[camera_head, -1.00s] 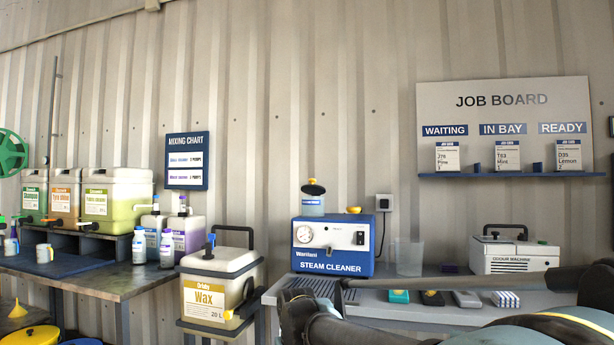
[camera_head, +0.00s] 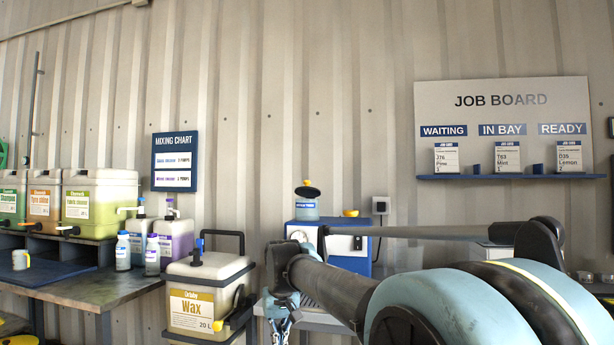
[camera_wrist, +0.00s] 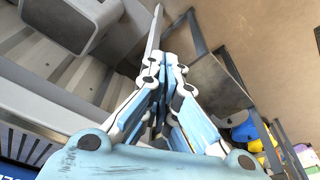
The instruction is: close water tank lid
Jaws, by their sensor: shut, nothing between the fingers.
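The steam cleaner (camera_head: 350,264) is a blue and white box on the grey bench, partly hidden behind my arm. A small clear water tank (camera_head: 306,210) with a blue label stands on its top left. The tank's dark lid (camera_head: 307,189) is tilted up above the tank, open. A yellow cap (camera_head: 350,213) sits on the cleaner's top, right of the tank. My gripper (camera_head: 281,320) hangs in front of the cleaner's left side, well below the tank and apart from the lid. In the wrist view my gripper (camera_wrist: 164,62) has its fingers together, holding nothing.
A white Wax container (camera_head: 198,312) stands left of the bench. Bottles and jugs (camera_head: 176,238) stand on the left table. A job board (camera_head: 503,105) with a blue card ledge is on the wall. The air above the tank is clear.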

